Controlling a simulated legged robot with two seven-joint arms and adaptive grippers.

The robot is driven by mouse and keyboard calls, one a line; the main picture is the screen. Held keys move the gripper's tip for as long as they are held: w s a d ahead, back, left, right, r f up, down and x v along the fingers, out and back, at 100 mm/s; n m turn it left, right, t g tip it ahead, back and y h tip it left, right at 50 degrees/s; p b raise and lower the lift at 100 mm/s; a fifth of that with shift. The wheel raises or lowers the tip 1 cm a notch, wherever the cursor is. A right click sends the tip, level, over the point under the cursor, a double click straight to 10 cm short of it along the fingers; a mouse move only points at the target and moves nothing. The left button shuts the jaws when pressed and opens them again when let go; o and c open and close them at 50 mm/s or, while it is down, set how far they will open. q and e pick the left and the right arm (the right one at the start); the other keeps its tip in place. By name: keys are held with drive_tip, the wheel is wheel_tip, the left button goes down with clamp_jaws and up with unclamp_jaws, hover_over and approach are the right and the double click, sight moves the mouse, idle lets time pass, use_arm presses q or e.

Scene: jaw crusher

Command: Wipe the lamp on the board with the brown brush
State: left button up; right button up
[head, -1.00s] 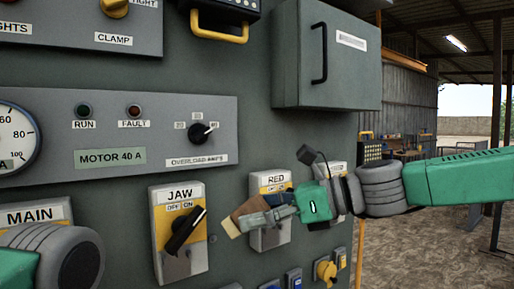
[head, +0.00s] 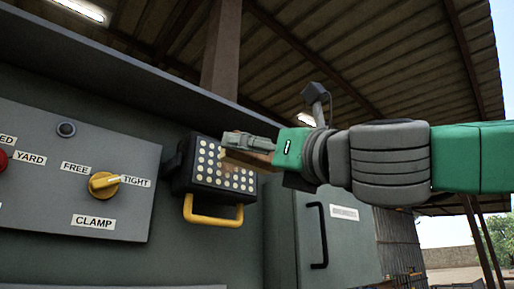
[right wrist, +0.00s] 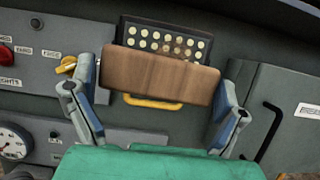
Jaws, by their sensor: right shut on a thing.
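The lamp (head: 204,178) is a black box with rows of pale round lights and a yellow handle below, fixed on the grey board. A brownish smudge shows on some of its lights in the right wrist view (right wrist: 190,50). My right gripper (head: 240,146) is shut on the brown brush (head: 245,160) and holds it in front of the lamp's upper right part. In the right wrist view the brush (right wrist: 160,76) spans between the two fingers and covers part of the lamp. I cannot tell whether the brush touches the lamp. My left gripper is not in view.
A panel with a yellow CLAMP knob (head: 104,185) stands left of the lamp. A grey cabinet with a black handle (head: 319,236) is at the right, under my right arm. A metal roof and posts are above and behind.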

sight(242, 167)
drive_tip(key=shift+r, duration=0.35)
drive_tip(key=shift+w+a, duration=0.1)
drive_tip(key=shift+a, duration=0.1)
drive_tip(key=w+a+p, duration=0.1)
drive_tip(key=w+a, duration=0.1)
drive_tip(key=w, duration=0.1)
drive_tip(key=shift+a, duration=0.3)
drive_tip(key=shift+w+a+p, duration=0.4)
drive_tip(key=shift+w+p, duration=0.1)
drive_tip(key=shift+w, duration=0.2)
drive_tip(key=shift+w+a, duration=0.55)
drive_tip(key=shift+w, duration=0.15)
drive_tip(key=shift+d, duration=0.1)
